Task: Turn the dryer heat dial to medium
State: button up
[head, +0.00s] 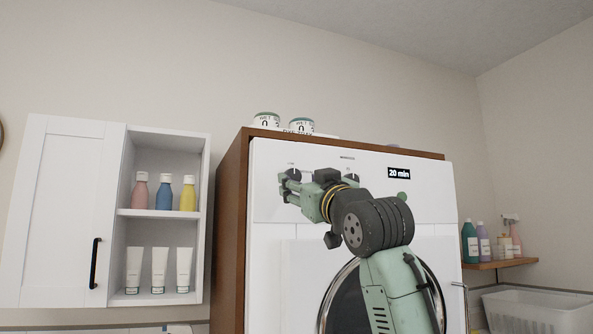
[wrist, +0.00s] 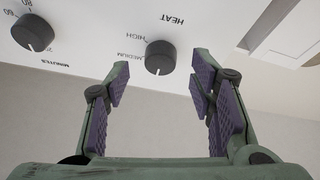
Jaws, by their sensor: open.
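The dark heat dial (wrist: 160,57) sits on the white dryer panel (wrist: 95,28) in the wrist view, which shows the labels upside down. HIGH and MEDIUM are printed beside the dial. A small pale mark shows at its lower edge, past the MEDIUM label rather than on it. My gripper (wrist: 160,66) is open, with one finger on each side of the dial and a gap on both sides. In the head view my gripper (head: 286,187) is at the upper left of the dryer front (head: 275,265) and partly covers the heat dial.
The minutes dial (wrist: 33,32) is on the same panel. A display (head: 399,174) reads "20 min". The round door (head: 343,298) is below, partly behind my arm. A wooden surround (head: 231,225) edges the dryer. A white cabinet with bottles (head: 72,210) hangs at left.

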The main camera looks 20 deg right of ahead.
aim_at(293, 177)
jog(key=shift+p+x, duration=0.4)
jog(key=shift+x, duration=1.05)
jog(key=shift+c, duration=0.2)
jog(key=c, duration=1.1)
